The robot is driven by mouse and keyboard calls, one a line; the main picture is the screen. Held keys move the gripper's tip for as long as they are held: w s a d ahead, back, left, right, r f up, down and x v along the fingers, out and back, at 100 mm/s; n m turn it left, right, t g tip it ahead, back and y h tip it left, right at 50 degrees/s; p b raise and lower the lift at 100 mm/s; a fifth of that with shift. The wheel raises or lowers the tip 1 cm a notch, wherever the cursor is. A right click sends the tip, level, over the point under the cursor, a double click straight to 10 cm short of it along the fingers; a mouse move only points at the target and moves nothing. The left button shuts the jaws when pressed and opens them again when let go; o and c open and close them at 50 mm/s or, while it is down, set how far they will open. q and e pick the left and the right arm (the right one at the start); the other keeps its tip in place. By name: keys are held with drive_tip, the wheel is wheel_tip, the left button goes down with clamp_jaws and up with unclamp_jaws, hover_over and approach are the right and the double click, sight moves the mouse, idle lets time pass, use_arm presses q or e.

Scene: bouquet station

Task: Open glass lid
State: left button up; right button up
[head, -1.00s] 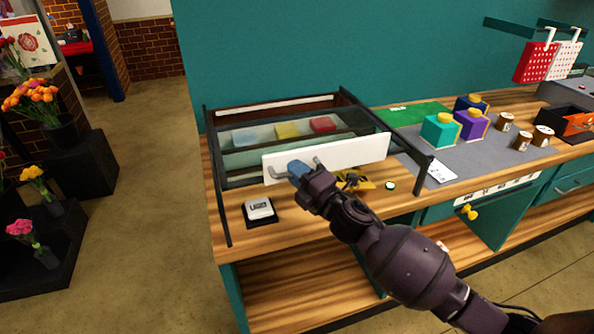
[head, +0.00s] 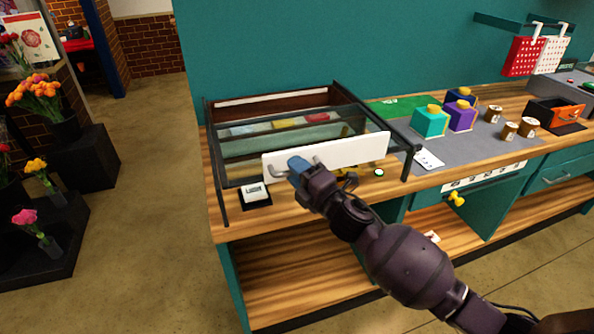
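The glass lid (head: 292,140) is a clear pane in a dark frame over a case on the left end of the wooden counter. A white panel (head: 350,152) runs along its front edge and carries a grey bracket handle (head: 276,172). My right gripper (head: 299,165) is at this handle, its blue-grey fingertips closed over the bar; part of the bar is hidden behind them. Blue, yellow and red blocks (head: 317,118) show through the glass. How far the lid is raised is hard to tell. My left gripper is not in view.
A small white-topped box (head: 254,192) sits by the case's front left corner. To the right are teal and purple boxes (head: 462,117), small jars (head: 508,131) and a dark bin (head: 557,113). Flowers (head: 37,98) stand on black plinths at left. The floor between is clear.

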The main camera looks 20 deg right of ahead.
drive_tip(key=shift+o, duration=0.3)
drive_tip(key=shift+s+d+f, duration=0.1)
drive_tip(key=shift+s+d, duration=0.05)
drive_tip(key=shift+s, duration=0.1)
drive_tip(key=b+v, duration=0.1)
drive_tip(key=v, duration=0.9)
drive_tip(key=shift+s, duration=0.15)
drive_tip(key=shift+d, duration=0.1)
